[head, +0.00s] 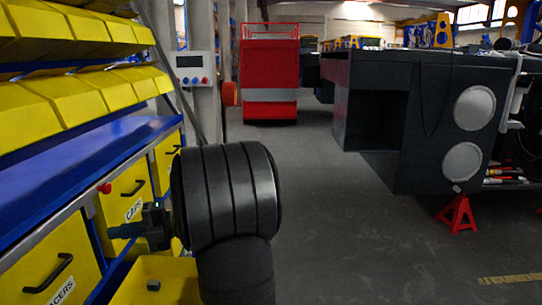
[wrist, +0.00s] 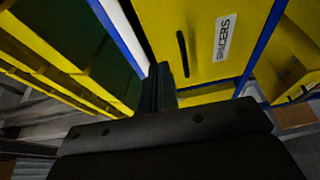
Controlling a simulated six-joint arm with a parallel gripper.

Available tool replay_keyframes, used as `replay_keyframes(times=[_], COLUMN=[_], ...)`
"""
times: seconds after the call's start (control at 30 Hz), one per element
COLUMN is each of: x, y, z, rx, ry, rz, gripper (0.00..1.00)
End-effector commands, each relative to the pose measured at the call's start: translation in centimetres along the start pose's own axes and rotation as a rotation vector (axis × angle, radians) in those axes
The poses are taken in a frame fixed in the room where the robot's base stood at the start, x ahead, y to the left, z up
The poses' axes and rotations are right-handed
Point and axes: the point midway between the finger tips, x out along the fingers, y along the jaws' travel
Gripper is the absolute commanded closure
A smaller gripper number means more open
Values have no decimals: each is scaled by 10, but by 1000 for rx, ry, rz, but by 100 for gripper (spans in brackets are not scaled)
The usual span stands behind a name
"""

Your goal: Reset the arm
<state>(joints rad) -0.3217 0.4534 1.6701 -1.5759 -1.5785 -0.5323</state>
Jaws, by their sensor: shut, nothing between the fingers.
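My gripper (head: 116,231) is shut and empty. In the head view it points left, in front of the yellow drawer labelled CAPS (head: 118,205), with my black arm behind it to the right. I cannot tell whether it touches the drawer front. In the wrist view my gripper (wrist: 160,72) shows as dark closed fingers pointing at the cabinet. The yellow drawer labelled SPACERS (wrist: 205,35) is beyond the fingers, with a dark handle. In the head view the SPACERS drawer (head: 42,255) is at the lower left.
A yellow drawer or bin (head: 130,287) stands open below my gripper, with a small dark block (head: 153,285) in it. The blue worktop (head: 90,155) and yellow bins (head: 100,90) are above left. The dark chassis (head: 420,125) stands right. The floor between is clear.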

Motion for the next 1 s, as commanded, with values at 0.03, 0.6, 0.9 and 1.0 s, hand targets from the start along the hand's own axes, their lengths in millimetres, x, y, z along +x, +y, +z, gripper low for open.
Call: replay_keyframes(times=[0.03,0.6,0.9,1.0], x=[0,-6,-6,-7], y=[1,3,3,0], z=[2,7,7,4], rx=[25,115,117,167], ry=[-5,-24,-24,-35], rz=[0,1,1,6], gripper=[100,96,37,18])
